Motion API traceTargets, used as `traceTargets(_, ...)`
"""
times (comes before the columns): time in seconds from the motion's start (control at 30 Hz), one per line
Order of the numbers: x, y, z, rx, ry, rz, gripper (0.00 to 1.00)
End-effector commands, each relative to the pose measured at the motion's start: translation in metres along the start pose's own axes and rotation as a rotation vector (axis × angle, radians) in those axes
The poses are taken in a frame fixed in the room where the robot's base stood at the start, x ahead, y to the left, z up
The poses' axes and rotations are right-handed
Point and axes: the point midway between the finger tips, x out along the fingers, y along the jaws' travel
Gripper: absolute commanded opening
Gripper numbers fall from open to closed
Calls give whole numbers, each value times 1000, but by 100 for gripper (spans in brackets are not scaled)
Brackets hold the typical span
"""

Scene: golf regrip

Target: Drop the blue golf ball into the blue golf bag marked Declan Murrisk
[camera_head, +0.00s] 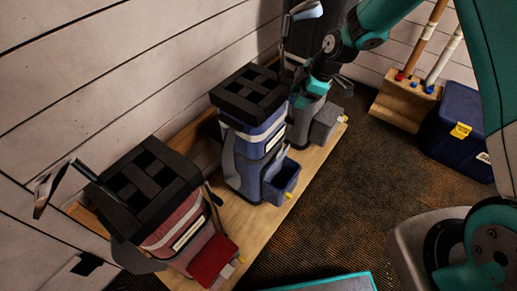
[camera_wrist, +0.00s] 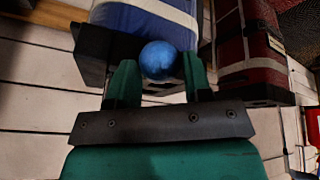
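The blue golf ball (camera_wrist: 158,60) sits between the two green fingertips of my gripper (camera_wrist: 160,74) in the wrist view, with a finger against each side. The ball does not show in the head view. The blue golf bag (camera_head: 252,147) stands upright in the middle of the row, with a black divided top (camera_head: 250,93) and an open front pocket (camera_head: 282,180). Its pale label is too small to read. In the head view my wrist is behind and right of this bag's top, near the back bag. The blue bag also shows beyond the ball in the wrist view (camera_wrist: 145,18).
A red bag (camera_head: 178,222) with a club stands at front left. A grey-green bag (camera_head: 310,115) with clubs stands at the back, beside my arm. All stand on a wooden board (camera_head: 245,215) along the plank wall. A wooden rack (camera_head: 405,103) and a navy cooler (camera_head: 462,125) are at right.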

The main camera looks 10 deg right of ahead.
Motion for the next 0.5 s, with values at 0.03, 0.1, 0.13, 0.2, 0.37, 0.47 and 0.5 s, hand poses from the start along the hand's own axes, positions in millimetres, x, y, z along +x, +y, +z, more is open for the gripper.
traceTargets(0.03,0,0,0,0,0,0,57)
traceTargets(0.1,0,0,0,0,0,0,73)
traceTargets(0.13,0,0,0,0,0,0,73)
traceTargets(0.2,0,0,0,1,0,0,73)
traceTargets(0.37,0,0,0,1,0,0,73)
traceTargets(0.47,-6,0,0,1,0,1,73)
traceTargets(0.5,-10,0,0,1,0,1,73)
